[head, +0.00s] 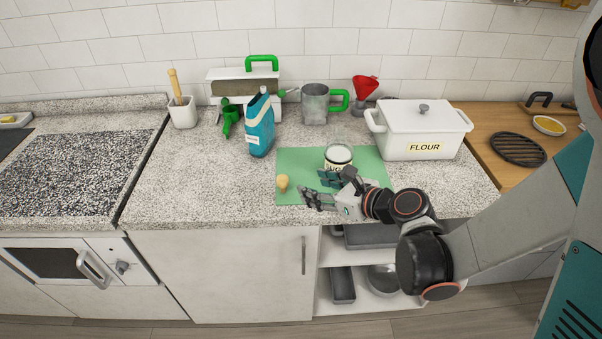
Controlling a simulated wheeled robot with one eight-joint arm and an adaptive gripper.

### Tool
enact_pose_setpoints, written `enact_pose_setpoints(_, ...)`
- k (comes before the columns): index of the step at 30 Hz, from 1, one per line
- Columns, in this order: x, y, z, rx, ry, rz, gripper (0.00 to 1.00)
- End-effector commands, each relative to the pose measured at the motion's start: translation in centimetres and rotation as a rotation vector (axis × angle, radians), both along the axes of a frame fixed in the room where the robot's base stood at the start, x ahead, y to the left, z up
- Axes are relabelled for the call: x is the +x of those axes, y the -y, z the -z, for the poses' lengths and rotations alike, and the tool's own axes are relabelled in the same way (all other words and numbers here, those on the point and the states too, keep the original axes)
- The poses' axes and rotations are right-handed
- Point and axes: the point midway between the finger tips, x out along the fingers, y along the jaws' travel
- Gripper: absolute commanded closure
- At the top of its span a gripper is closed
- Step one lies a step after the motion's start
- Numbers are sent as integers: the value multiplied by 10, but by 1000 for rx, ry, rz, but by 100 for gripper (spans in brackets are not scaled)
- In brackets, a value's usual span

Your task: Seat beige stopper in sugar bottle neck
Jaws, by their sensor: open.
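The beige stopper (283,182) lies on the left part of the green mat (300,161). The sugar bottle (339,156) stands on the mat, right of the stopper and behind my gripper. Its pale round top shows, and its label is partly hidden by my gripper. My gripper (313,188) is open and empty, low over the front of the mat, with its fingers pointing left. The fingertips are right of the stopper and apart from it. I cannot tell their exact height above the mat.
A blue bottle (260,128) stands left of the mat. A white FLOUR box (422,132) stands behind right. A metal mug (315,104) with green handle and a red funnel (366,88) stand behind. The counter left of the mat (200,180) is clear.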

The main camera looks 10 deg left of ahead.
Motion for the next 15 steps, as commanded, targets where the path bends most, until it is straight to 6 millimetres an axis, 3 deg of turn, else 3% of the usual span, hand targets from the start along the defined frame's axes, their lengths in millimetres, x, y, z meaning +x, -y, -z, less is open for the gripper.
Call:
enact_pose_setpoints(5,4,-10,6,42,-34,12,49)
enact_pose_setpoints(15,35,-57,30,40,-33,10,49)
